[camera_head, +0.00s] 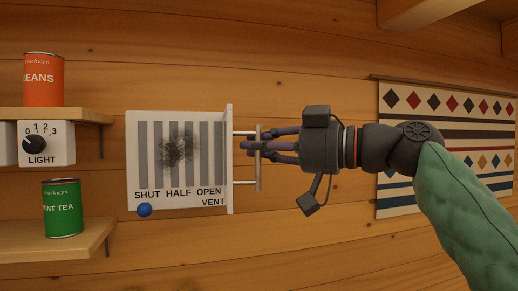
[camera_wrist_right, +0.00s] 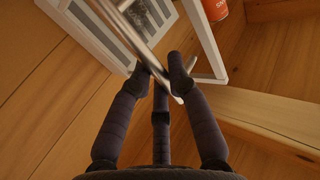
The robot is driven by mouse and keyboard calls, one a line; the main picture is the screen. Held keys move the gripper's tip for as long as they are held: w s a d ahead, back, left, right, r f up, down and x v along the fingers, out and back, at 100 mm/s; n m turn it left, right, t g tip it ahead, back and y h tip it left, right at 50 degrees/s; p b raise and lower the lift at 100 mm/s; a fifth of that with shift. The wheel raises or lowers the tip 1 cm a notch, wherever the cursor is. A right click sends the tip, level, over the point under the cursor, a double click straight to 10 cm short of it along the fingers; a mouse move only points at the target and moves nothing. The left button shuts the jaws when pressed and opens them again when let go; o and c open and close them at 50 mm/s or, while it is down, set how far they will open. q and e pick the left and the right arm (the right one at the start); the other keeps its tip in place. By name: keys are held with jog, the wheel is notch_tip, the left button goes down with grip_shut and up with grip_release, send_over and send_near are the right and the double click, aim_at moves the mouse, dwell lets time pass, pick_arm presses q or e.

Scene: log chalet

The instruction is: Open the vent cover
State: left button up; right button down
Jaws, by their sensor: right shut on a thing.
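The white vent (camera_head: 218,200) is on the log wall in the head view, with grey vertical slats and a dark smudge near the middle. Its lower edge reads SHUT, HALF, OPEN and VENT. A blue ball-shaped marker (camera_head: 144,210) sits below the word SHUT. An upright white plate (camera_head: 229,150) stands out at the vent's right side, and a metal bar handle (camera_head: 258,181) is joined to it by two rods. My right gripper (camera_head: 258,147) is shut on the handle from the right; its fingers (camera_wrist_right: 164,76) close around the bar in the wrist view. My left gripper is out of view.
On the left, a shelf (camera_head: 75,115) holds an orange beans can (camera_head: 43,80); a lower shelf (camera_head: 60,247) holds a green tea can (camera_head: 62,210). A light dial (camera_head: 47,143) is between them. A patterned hanging (camera_head: 450,130) is behind my right arm.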

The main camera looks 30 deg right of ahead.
jog(key=shift+w+a+f, duration=0.15)
jog(key=shift+w+f, duration=0.15)
jog(key=shift+f, duration=0.05)
jog(key=c, duration=1.5)
grip_release()
jog(key=o, duration=0.3)
jog(key=shift+o, duration=0.2)
jog(key=shift+s+r, duration=0.2)
jog(key=shift+r, duration=0.05)
jog(key=v, duration=1.1)
jog(key=shift+s+d, duration=0.2)
jog(key=shift+d, duration=0.2)
